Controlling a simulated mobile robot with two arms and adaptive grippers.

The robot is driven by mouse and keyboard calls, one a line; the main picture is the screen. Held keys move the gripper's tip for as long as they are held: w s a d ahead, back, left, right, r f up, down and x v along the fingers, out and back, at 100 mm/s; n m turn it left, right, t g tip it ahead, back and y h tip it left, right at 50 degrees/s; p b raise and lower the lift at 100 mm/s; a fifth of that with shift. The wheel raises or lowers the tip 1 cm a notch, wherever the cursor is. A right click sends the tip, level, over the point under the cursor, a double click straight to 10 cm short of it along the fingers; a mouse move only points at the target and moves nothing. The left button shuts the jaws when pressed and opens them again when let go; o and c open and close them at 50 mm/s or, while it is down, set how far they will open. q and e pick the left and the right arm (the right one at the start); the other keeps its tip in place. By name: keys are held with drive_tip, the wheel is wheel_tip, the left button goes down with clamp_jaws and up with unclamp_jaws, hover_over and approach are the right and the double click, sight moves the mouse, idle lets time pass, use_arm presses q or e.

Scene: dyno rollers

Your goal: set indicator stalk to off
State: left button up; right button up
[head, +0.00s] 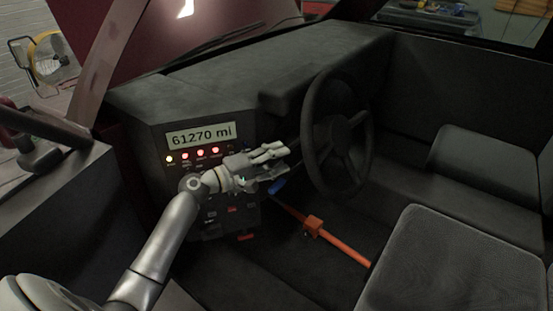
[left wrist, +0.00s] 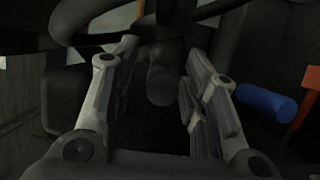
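In the left wrist view, a dark rounded stalk end (left wrist: 161,86), which looks like the indicator stalk, shows between the two fingers of my left gripper (left wrist: 161,54). The fingers are apart, and neither clearly touches it. In the head view, my left gripper (head: 280,160) is in front of the dashboard, just left of the steering wheel (head: 313,152). The stalk cannot be made out there against the dark column and behind the gripper. Its setting cannot be told. My right gripper is not in view.
The dashboard display (head: 199,135) reads 61270 mi, with several lit lamps below it. A blue cylinder (left wrist: 266,103) is right of the fingers in the wrist view. An orange bar (head: 345,247) with a box lies below the wheel. Seats (head: 455,262) are at right.

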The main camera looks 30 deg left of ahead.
use_arm(q)
drive_tip(key=v, duration=1.2)
drive_tip(key=shift+d+f, duration=0.1)
